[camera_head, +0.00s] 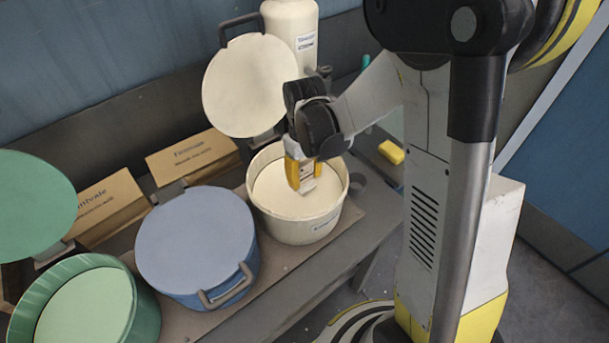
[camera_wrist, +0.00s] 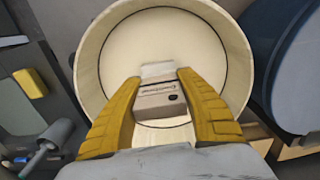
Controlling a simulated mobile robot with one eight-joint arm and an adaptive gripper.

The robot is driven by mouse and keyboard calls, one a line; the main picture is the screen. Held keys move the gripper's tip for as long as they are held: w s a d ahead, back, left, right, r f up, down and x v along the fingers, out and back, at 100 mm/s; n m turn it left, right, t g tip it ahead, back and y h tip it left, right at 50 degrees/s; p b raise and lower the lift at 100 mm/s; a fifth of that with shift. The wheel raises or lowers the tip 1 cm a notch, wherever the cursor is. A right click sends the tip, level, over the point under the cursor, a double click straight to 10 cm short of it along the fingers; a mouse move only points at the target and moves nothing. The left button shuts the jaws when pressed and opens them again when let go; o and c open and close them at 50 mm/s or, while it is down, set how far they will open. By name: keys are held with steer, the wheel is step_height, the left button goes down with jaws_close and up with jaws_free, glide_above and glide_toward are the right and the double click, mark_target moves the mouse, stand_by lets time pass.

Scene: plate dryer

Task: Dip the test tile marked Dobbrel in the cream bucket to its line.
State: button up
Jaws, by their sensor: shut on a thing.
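The cream bucket (camera_head: 338,203) stands open on the bench with pale cream liquid inside, and its round lid (camera_head: 250,85) is raised behind it. The bucket also fills the upper middle of the wrist view (camera_wrist: 90,62). My gripper (camera_head: 303,178) is over the bucket mouth with its yellow fingers pointing down. In the wrist view my gripper (camera_wrist: 158,84) is shut on a small grey-beige test tile (camera_wrist: 160,97) with a dark dot and a small label. I cannot read the label for certain. I cannot tell whether the tile's lower end touches the liquid.
A blue bucket (camera_head: 195,240) with its lid down stands to the left. A green bucket (camera_head: 140,305) stands open at far left, its green lid (camera_head: 35,205) raised. Cardboard signs (camera_head: 190,155), a cream canister (camera_head: 290,20) and a yellow block (camera_head: 391,152) are nearby.

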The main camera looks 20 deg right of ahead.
mark_target(304, 163)
steer(key=shift+f+b, duration=3.6)
steer(key=shift+f, duration=0.6)
steer(key=shift+f+b, duration=0.35)
steer(key=shift+b, duration=0.05)
steer(key=shift+r, duration=0.15)
steer(key=shift+r+p, duration=5.05)
steer(key=shift+r, duration=1.95)
